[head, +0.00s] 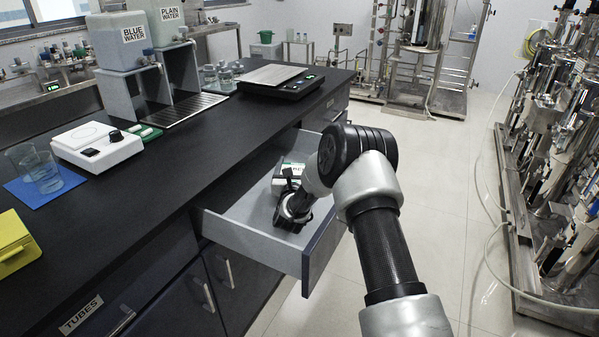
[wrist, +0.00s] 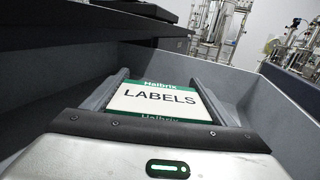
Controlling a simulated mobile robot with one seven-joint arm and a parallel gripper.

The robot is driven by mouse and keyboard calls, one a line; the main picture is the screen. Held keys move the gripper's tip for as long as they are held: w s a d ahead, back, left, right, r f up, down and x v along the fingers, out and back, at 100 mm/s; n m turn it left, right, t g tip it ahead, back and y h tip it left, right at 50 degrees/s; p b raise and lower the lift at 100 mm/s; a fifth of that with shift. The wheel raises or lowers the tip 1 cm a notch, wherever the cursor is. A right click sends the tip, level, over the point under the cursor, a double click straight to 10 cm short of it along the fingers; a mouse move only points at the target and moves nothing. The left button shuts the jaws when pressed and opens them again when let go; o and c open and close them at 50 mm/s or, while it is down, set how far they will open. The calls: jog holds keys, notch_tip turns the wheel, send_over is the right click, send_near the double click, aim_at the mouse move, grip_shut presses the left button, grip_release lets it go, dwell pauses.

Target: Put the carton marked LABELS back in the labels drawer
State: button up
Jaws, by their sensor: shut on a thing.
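The carton marked LABELS (wrist: 160,97) is white with green bands and lies between the two fingers of my gripper (wrist: 165,98) in the wrist view. My gripper is shut on it. An open grey drawer (head: 240,232) is pulled out from the black bench in the head view. The carton (head: 290,172) shows partly in the head view, inside the drawer's outline, with my arm hiding much of it. The drawer walls (wrist: 275,95) rise around the carton in the wrist view. I cannot tell whether the carton touches the drawer floor. The label on this drawer's front is not visible.
The black bench top (head: 150,190) holds a white stirrer (head: 97,145), a glass beaker (head: 38,168) on a blue mat, a yellow box (head: 14,243) and a balance (head: 280,82). A closed drawer marked TUBES (head: 82,314) is at lower left. Steel skids stand at right.

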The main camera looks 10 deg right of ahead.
aim_at(299, 167)
notch_tip(299, 167, down, 3)
jog(key=shift+r, duration=0.2)
jog(key=shift+f+b+x, duration=0.2)
jog(key=shift+b+x, duration=0.2)
jog(key=shift+x, duration=0.65)
jog(key=shift+f+b+x, duration=0.2)
jog(key=shift+b+x, duration=0.2)
jog(key=shift+x, duration=0.65)
jog(key=o, duration=1.2)
jog(key=shift+f, duration=0.15)
jog(key=shift+o, duration=0.3)
